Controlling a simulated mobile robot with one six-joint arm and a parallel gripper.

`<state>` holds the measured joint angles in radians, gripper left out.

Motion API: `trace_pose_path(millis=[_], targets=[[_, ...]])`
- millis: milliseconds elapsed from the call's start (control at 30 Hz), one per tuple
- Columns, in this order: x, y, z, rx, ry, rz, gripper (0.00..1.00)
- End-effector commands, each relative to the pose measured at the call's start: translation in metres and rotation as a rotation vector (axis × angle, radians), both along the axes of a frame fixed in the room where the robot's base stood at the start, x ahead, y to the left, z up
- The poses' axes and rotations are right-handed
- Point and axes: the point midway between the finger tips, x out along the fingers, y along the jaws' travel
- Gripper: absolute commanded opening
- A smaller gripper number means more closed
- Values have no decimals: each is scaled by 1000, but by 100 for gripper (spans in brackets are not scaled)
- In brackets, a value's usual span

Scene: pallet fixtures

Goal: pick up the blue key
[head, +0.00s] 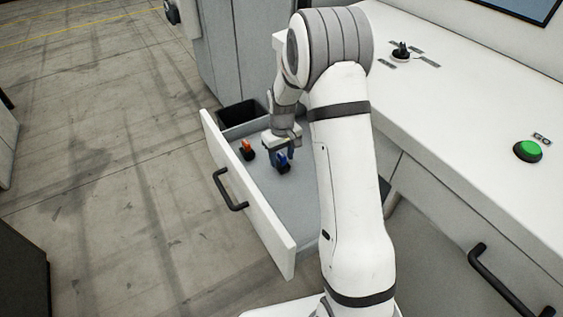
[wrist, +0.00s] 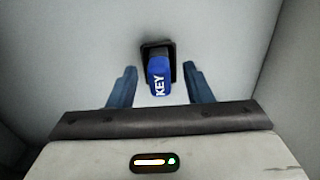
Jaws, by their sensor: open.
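The blue key (head: 282,160) sits in the open drawer (head: 272,205). In the wrist view the blue key (wrist: 158,78) bears the white word KEY and stands in a black holder (wrist: 157,48). My gripper (wrist: 160,75) is open, with one finger on each side of the key and a gap on both sides. In the head view my gripper (head: 283,152) reaches down into the drawer, right at the key, and partly hides it.
A black bin (head: 241,113) is at the drawer's far end. The drawer's front wall has a black handle (head: 229,190). The white counter (head: 455,110) carries a green button (head: 528,150) and a dark switch (head: 401,52).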

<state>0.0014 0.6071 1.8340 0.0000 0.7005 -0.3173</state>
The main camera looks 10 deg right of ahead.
Motion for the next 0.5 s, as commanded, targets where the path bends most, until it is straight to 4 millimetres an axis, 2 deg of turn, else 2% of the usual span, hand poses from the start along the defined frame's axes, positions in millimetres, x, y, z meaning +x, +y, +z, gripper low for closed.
trace_pose_path(millis=[67,500], targets=[[0,0,0,0,0,0,45],[0,-1,0,0,0,-1,9]])
